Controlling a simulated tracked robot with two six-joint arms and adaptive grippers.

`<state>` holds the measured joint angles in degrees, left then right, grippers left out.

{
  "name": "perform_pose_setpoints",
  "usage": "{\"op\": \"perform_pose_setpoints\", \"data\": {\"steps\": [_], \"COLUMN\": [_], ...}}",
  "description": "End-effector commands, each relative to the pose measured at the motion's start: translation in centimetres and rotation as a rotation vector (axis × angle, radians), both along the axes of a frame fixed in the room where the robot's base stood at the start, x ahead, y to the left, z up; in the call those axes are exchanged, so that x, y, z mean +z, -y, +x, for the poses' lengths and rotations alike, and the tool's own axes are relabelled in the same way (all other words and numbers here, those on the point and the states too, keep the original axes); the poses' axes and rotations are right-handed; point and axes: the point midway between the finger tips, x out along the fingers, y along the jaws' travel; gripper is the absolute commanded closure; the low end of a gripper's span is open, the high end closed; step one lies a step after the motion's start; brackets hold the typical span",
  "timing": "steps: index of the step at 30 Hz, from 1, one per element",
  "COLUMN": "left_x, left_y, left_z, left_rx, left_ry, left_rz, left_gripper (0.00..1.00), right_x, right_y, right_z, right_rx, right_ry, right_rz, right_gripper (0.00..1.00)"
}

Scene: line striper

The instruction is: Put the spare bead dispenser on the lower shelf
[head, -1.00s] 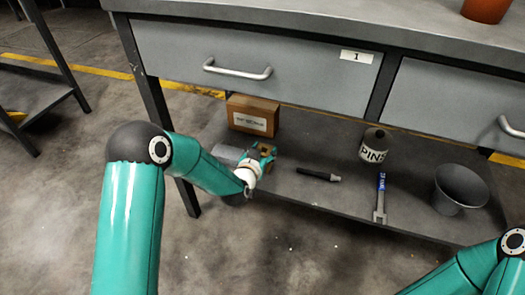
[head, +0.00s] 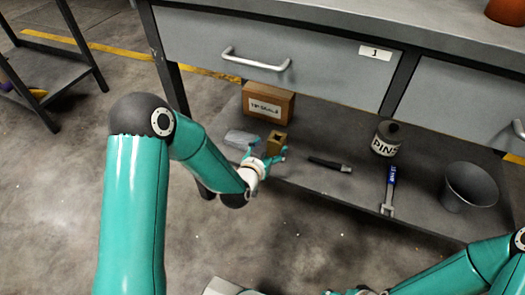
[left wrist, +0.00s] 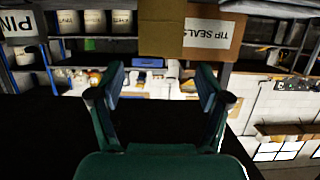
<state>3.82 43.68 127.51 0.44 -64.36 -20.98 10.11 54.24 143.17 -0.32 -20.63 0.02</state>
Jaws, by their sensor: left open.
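A small tan, block-like thing with a dark opening on top (head: 277,142), which may be the bead dispenser, stands on the lower shelf (head: 330,200) near its left end. It is in front of the brown box. My left gripper (head: 264,157) is open just in front of this block, apart from it as far as I can tell. In the left wrist view its two fingers (left wrist: 160,92) are spread with nothing held between them. My right gripper (head: 340,292) barely shows at the bottom edge of the head view, and its jaws cannot be made out.
The brown box labelled TIP SEALS (head: 267,103) and a grey translucent item (head: 240,138) are beside the block. Drawers hang above.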

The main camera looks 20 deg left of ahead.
Motion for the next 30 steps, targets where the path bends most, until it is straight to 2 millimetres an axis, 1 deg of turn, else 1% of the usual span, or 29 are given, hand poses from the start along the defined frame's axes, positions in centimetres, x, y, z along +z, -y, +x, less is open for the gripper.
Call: {"op": "perform_pose_setpoints", "data": {"steps": [1, 3, 6, 9, 11, 14, 17, 18, 20, 21, 22, 23, 24, 27, 30], "left_x": [0.6, 0.9, 1.3, 1.5, 1.0, -1.7, -6.6, -8.9, -12.0, -13.8, -14.9, -15.9, -16.8, -18.2, -18.7], "left_y": [0.0, -0.1, -0.1, -0.2, -0.1, 0.6, 1.9, 2.6, 3.7, 4.3, 4.8, 5.2, 5.7, 6.6, 6.7], "left_z": [-1.1, -2.3, -3.7, -4.7, -5.2, -6.7, -9.8, -11.6, -14.8, -17.1, -18.9, -20.7, -22.8, -27.1, -29.4], "left_rx": [-0.001, 0.000, 0.000, 0.000, -0.004, -0.019, -0.044, -0.053, -0.060, -0.061, -0.061, -0.059, -0.056, -0.044, -0.036], "left_ry": [-0.003, -0.003, -0.002, -0.003, -0.022, -0.126, -0.329, -0.433, -0.597, -0.707, -0.786, -0.861, -0.952, -1.128, -1.219], "left_rz": [0.000, 0.000, -0.001, -0.001, -0.008, -0.045, -0.118, -0.153, -0.209, -0.244, -0.269, -0.291, -0.318, -0.364, -0.386], "left_gripper": [0.23, 0.23, 0.23, 0.23, 0.23, 0.23, 0.23, 0.23, 0.23, 0.23, 0.23, 0.23, 0.23, 0.23, 0.23], "right_x": [0.7, 1.0, 1.4, 1.5, 1.6, 1.6, 1.5, 1.5, 1.5, 1.6, 1.6, 1.6, 1.6, 1.6, 1.6], "right_y": [0.0, 0.0, 0.0, 0.0, 0.0, 0.0, 0.0, 0.0, 0.0, 0.0, 0.0, 0.0, 0.0, 0.0, 0.0], "right_z": [0.0, 0.0, 0.0, 0.0, 0.0, 0.0, 0.0, 0.0, 0.0, 0.0, 0.0, 0.0, 0.0, 0.0, 0.0], "right_rx": [0.000, 0.000, 0.000, 0.000, 0.000, 0.000, 0.000, 0.000, 0.000, 0.000, 0.000, 0.000, 0.000, 0.000, 0.000], "right_ry": [0.000, 0.000, 0.000, 0.000, 0.000, 0.000, 0.000, 0.000, 0.000, 0.000, 0.000, 0.000, 0.000, 0.000, 0.000], "right_rz": [0.000, 0.000, 0.000, 0.000, 0.000, 0.000, 0.000, 0.000, 0.000, 0.000, 0.000, 0.000, 0.000, 0.000, 0.000], "right_gripper": [0.23, 0.23, 0.23, 0.23, 0.23, 0.23, 0.23, 0.23, 0.23, 0.23, 0.23, 0.23, 0.23, 0.23, 0.23]}}
